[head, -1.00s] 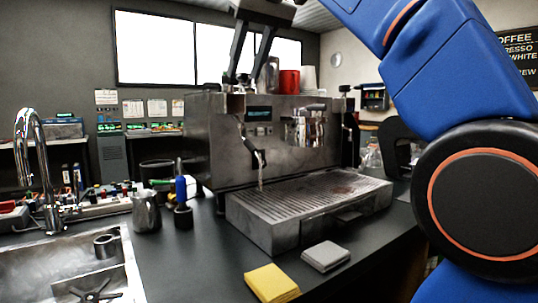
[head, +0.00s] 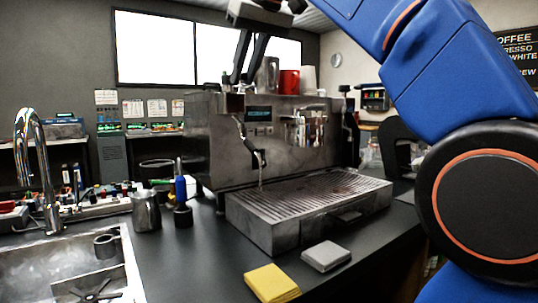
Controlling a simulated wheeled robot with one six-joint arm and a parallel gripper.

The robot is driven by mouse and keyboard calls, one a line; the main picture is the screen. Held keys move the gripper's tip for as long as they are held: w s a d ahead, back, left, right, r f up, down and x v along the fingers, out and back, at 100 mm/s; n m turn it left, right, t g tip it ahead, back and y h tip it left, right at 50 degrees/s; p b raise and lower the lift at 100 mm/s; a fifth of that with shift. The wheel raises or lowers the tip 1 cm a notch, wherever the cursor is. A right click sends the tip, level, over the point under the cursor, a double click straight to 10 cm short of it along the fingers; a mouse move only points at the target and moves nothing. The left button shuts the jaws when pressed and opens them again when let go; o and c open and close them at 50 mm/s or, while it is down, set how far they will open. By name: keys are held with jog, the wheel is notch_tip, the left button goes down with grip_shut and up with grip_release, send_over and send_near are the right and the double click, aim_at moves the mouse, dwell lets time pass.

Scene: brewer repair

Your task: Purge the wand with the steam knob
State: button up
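The steel espresso machine (head: 225,140) stands on the dark counter. The thin steam wand (head: 261,180) hangs at its front left, below a dark curved handle part (head: 250,142), with its tip over the drip tray (head: 300,205). No steam shows at it. My gripper (head: 241,82) points down from above at the machine's top left front edge. Its two dark fingers stand a small gap apart. A small pale part shows near the fingertips; I cannot tell whether it is the steam knob or whether the fingers touch it. The knob is not clearly visible.
A red cup (head: 289,82) stands on the machine top. A steel pitcher (head: 146,211) and a blue-handled tool (head: 181,190) stand to the left. A yellow cloth (head: 271,284) and a grey cloth (head: 325,256) lie in front. The sink (head: 60,265) and tap (head: 38,160) are at left.

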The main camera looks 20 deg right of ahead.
jog(key=w+d+n+g+y, duration=0.1)
jog(key=n, duration=0.2)
jog(key=w+d+n+g+y, duration=0.1)
jog(key=d+n, duration=0.1)
jog(key=n, duration=0.1)
jog(key=w+d+n+y, duration=0.1)
jog(key=n+y, duration=0.1)
jog(key=shift+d+n+g, duration=0.3)
jog(key=shift+n+g, duration=0.1)
dwell(0.8)
jog(key=shift+o, duration=0.3)
jog(key=o, duration=0.3)
